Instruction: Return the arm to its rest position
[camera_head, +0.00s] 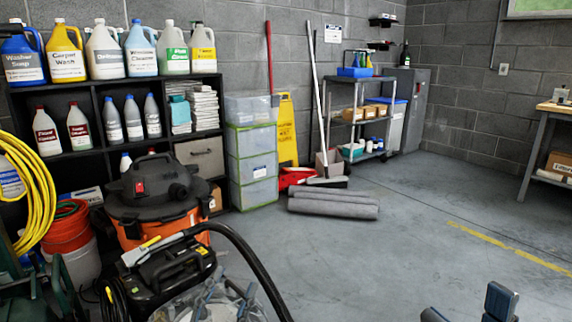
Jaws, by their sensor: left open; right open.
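My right gripper (466,312) shows at the bottom right edge, with its dark fingertips spread apart and only bare floor around them. Most of it is cut off by the frame. My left gripper (226,301) appears at the bottom edge left of centre, with its grey-blue fingers apart. It is in front of a clear-domed part of a black cleaning machine (172,270) and is hard to separate from it. I see nothing held in either gripper. The arms behind the grippers are out of view.
An orange and black vacuum (155,205) and a black hose (252,262) crowd the left. A shelf of bottles (100,95), stacked bins (250,150) and rolled grey mats (333,205) stand behind. A workbench (545,122) is at far right. The middle and right floor (430,240) is clear.

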